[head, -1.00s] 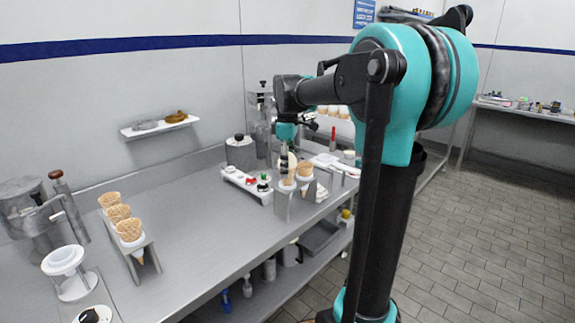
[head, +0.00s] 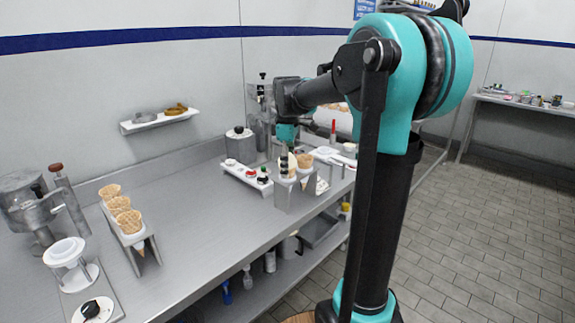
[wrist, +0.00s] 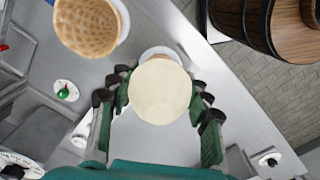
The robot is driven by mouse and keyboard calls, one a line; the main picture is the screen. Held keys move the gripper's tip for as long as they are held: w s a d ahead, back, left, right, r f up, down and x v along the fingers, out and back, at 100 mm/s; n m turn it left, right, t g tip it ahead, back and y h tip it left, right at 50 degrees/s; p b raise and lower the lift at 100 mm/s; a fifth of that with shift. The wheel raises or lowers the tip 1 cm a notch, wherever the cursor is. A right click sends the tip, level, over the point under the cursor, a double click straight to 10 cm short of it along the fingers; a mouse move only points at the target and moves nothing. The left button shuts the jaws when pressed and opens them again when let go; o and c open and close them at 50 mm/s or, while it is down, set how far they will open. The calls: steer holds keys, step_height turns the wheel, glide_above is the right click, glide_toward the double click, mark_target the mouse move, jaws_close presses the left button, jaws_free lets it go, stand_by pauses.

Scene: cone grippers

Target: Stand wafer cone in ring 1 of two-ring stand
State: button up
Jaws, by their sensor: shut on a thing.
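The pale cream wafer cone (wrist: 160,92) is between my gripper's fingers in the wrist view, its round top facing the camera and hiding most of its body. My gripper (wrist: 158,98) is shut on it. In the head view my gripper (head: 286,150) is over the two-ring stand (head: 295,195) at the counter's right, with the pale cone (head: 286,166) at the stand's left ring. A waffle cone (head: 305,160) stands in the other ring; it also shows in the wrist view (wrist: 88,25). I cannot tell whether the held cone is fully seated.
A white strip with coloured knobs (head: 240,172) lies just left of the stand. A rack with waffle cones (head: 137,240) stands far left on the counter. A brown wooden barrel-like thing (wrist: 285,25) is beyond the counter edge. The middle counter (head: 190,195) is clear.

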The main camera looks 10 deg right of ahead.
steer(key=o, duration=0.8)
steer(key=shift+f, duration=0.15)
steer(key=shift+o, duration=0.2)
step_height(320, 180, up, 12)
